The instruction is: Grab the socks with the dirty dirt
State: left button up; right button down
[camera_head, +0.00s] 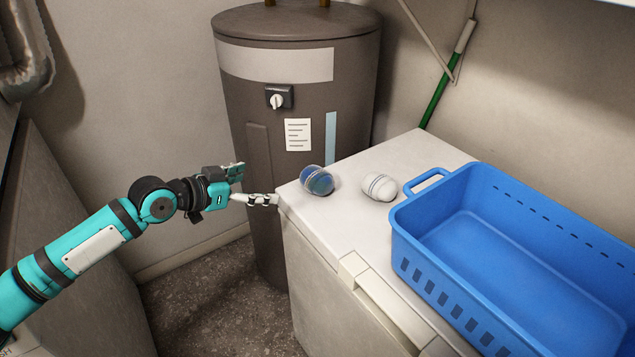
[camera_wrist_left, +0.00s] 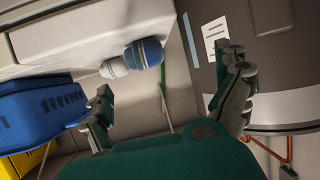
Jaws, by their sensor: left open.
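Two rolled sock balls lie on the white top near its back left corner. The blue sock ball (camera_head: 317,181), with pale stripes and some darker patches, is closest to the corner; I cannot tell for sure whether the patches are dirt. The white sock ball (camera_head: 380,187), with thin dark stripes, lies to its right. Both show in the left wrist view, the blue one (camera_wrist_left: 150,52) partly covering the white one (camera_wrist_left: 111,69). My left gripper (camera_head: 258,184) is open and empty, left of the blue sock ball and apart from it, by the top's edge. My right gripper is out of view.
The white chest-like appliance (camera_head: 345,230) bears an empty blue basket (camera_head: 430,265) right of the socks. A grey water heater (camera_head: 290,100) stands close behind my left gripper. A green-and-white pole (camera_head: 437,95) leans at the back wall. Floor shows between the appliances.

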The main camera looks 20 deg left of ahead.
aim_at(311, 175)
pick_arm(q)
notch_tip(311, 175, up, 3)
jog(key=s+d+m+h, duration=0.1)
jog(key=d, duration=0.2)
jog(key=x, duration=0.3)
jog(key=p+x, duration=0.1)
jog(key=x, duration=0.3)
jog(key=p+x, duration=0.1)
jog(key=x, duration=0.2)
jog(key=shift+w+f, duration=0.3)
jog(key=shift+f, duration=0.1)
jog(key=shift+g, duration=0.3)
jog(key=shift+p+x, duration=0.45)
jog(key=shift+x, duration=2.55)
jog(key=shift+s, duration=0.15)
jog(key=c, duration=1)
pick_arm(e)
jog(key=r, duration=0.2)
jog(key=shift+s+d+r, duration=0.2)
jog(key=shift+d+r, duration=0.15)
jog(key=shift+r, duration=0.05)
pick_arm(q)
jog(key=shift+o, duration=0.2)
